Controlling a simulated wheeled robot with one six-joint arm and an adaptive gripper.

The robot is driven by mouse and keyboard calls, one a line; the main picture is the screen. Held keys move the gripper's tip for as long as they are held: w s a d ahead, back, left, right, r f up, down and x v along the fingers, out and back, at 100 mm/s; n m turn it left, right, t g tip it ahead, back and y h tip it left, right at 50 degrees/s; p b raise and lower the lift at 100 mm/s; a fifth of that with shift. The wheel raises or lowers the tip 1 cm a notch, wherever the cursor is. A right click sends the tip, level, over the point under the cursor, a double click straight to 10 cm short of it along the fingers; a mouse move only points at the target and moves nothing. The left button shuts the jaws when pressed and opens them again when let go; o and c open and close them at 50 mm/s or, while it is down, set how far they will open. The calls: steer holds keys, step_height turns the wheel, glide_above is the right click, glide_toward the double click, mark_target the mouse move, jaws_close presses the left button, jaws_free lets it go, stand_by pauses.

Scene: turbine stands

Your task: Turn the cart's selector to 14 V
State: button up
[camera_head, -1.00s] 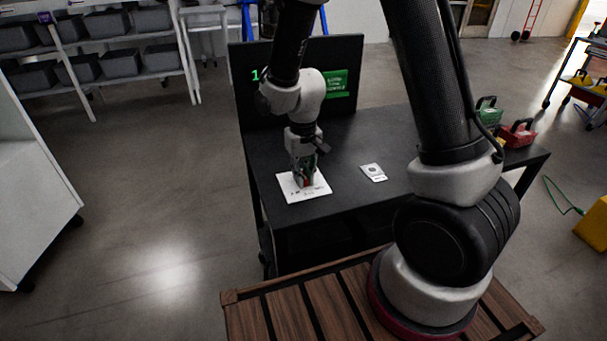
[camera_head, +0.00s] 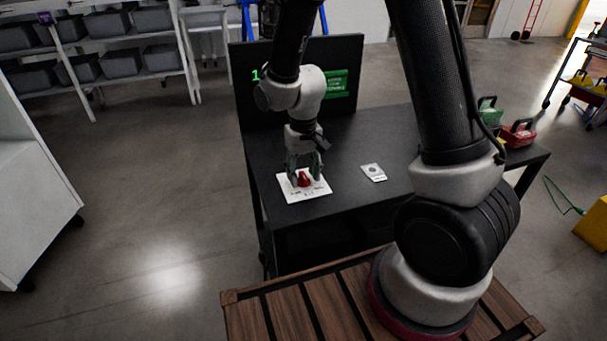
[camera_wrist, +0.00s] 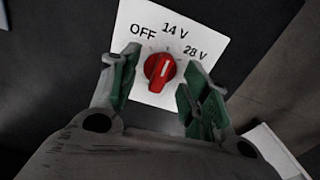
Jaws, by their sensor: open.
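The selector is a red knob (camera_head: 304,180) on a white plate (camera_head: 317,192) lying on the black cart top (camera_head: 350,145). In the wrist view the knob (camera_wrist: 159,72) sits below the printed labels OFF, 14 V and 28 V on the plate (camera_wrist: 207,38). Its white line is tilted slightly right of straight up, toward the 14 V label. My gripper (camera_head: 304,171) is open, its green-padded fingers on either side of the knob, with gaps visible in the wrist view (camera_wrist: 160,66).
A dark panel (camera_head: 345,55) stands at the cart's back with a green screen (camera_head: 337,84); my arm hides part of its green characters. A small white card (camera_head: 373,172) lies right of the plate. Green (camera_head: 488,109) and red (camera_head: 518,133) items stand at the far right end.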

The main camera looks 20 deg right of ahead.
mark_target(303, 175)
steer(key=shift+r, duration=2.15)
steer(key=s, duration=0.1)
steer(key=s+d, duration=0.1)
steer(key=s+n+g, duration=0.1)
steer(key=shift+s+d+h, duration=0.25)
steer(key=shift+s+h, duration=0.05)
steer(key=shift+s, duration=0.05)
steer(key=s+d+r+t, duration=0.1)
steer(key=s+d+r, duration=0.3)
steer(key=r, duration=0.3)
steer(key=s+d+r+m+t, duration=0.1)
steer(key=s+d+r+t, duration=0.1)
steer(key=s+d+r, duration=0.3)
steer(key=s+d+r+t, duration=0.2)
steer(key=s+d+r, duration=0.2)
steer(key=r, duration=0.5)
steer(key=shift+s+d+r+m, duration=0.25)
steer(key=shift+s+m, duration=0.15)
steer(key=shift+s, duration=0.75)
